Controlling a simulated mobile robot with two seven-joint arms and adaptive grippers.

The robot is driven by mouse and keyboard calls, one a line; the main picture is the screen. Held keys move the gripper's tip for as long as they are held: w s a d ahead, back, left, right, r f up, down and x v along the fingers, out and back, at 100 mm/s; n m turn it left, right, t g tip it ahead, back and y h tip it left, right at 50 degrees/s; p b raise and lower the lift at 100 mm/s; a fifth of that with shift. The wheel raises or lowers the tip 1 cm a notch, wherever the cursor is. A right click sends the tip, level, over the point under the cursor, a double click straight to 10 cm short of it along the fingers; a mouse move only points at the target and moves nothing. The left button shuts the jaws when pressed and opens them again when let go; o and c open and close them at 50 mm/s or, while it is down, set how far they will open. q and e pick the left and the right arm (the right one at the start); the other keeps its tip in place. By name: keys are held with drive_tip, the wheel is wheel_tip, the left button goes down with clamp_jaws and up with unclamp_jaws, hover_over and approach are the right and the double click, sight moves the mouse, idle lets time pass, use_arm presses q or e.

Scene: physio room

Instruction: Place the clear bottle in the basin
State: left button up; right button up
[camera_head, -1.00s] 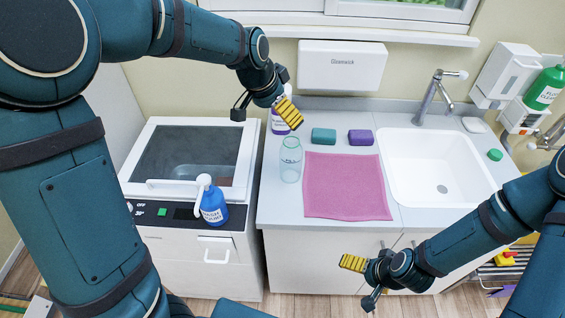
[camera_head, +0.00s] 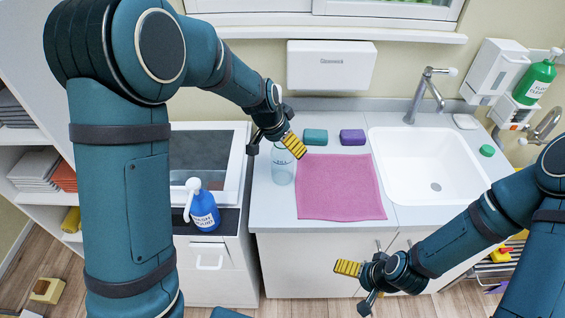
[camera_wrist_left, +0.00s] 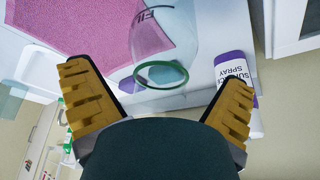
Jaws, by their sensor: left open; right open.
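The clear bottle (camera_head: 283,166) stands upright on the counter, left of the pink towel; my left gripper partly covers its top. My left gripper (camera_head: 272,146) is open, just above and over the bottle's neck. In the left wrist view the clear bottle (camera_wrist_left: 165,40) lies between the open fingers (camera_wrist_left: 158,100), its green-rimmed mouth toward me; whether a finger touches it cannot be told. The white basin (camera_head: 425,165) is sunk in the counter at the right and looks empty. My right gripper (camera_head: 357,283) is open and empty in front of the cabinet doors.
The pink towel (camera_head: 340,188) lies between bottle and basin. A teal block (camera_head: 315,137) and a purple block (camera_head: 352,137) sit behind it. A surface spray bottle (camera_wrist_left: 235,75) stands close to the left gripper. The faucet (camera_head: 425,95) rises behind the basin. A blue spray bottle (camera_head: 203,210) stands at the left.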

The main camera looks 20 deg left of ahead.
use_arm(q)
drive_tip(key=shift+w+f, duration=0.15)
drive_tip(key=shift+f, duration=0.25)
drive_tip(key=c, duration=1.6)
